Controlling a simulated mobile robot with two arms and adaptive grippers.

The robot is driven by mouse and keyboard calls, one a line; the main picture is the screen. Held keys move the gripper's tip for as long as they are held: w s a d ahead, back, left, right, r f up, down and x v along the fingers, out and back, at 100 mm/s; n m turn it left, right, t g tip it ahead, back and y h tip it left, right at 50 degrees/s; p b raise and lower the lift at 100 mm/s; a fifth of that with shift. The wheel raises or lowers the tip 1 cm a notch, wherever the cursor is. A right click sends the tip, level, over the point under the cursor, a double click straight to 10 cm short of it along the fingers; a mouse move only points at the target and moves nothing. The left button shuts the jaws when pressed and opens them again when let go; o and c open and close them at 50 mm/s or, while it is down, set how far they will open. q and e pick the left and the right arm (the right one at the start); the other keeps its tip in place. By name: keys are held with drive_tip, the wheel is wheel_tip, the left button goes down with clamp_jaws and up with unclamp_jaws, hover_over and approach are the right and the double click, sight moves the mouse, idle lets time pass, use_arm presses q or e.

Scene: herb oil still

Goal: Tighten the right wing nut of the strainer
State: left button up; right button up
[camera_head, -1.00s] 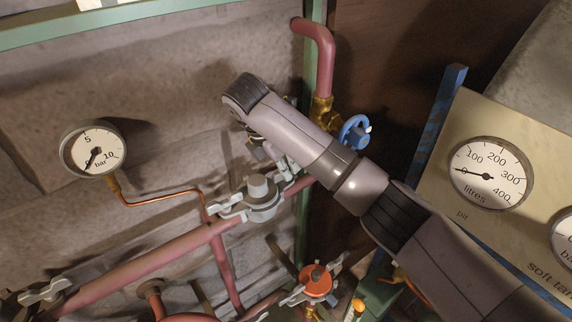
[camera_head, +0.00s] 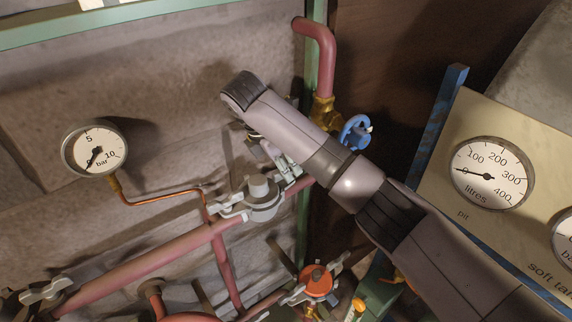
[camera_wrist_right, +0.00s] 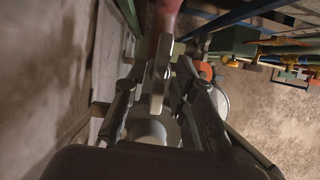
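The strainer (camera_head: 264,203) is a grey round body with a raised cap, set in the red pipe in the head view. Its left wing nut (camera_head: 231,207) is light grey and in plain view. Its right wing nut is mostly hidden in the head view by my right gripper (camera_head: 285,163), which reaches down to the strainer's right side. In the right wrist view a grey wing (camera_wrist_right: 160,72) stands between the two dark fingers of my right gripper (camera_wrist_right: 160,85). The fingers are part-way apart, with a narrow gap at the left; contact is unclear. My left gripper is out of view.
A pressure gauge (camera_head: 95,149) hangs left on a thin copper tube. A blue valve handle (camera_head: 355,132) is close behind my right arm. An orange-topped fitting (camera_head: 317,280) with wing nuts sits below. A gauge panel (camera_head: 460,130) stands at the right.

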drive_tip(key=shift+o, duration=0.3)
drive_tip(key=shift+a+r, duration=0.1)
drive_tip(key=shift+r, duration=0.4)
drive_tip(key=v, duration=1.1)
drive_tip(key=shift+s+a+f, duration=0.1)
drive_tip(key=shift+s, duration=0.05)
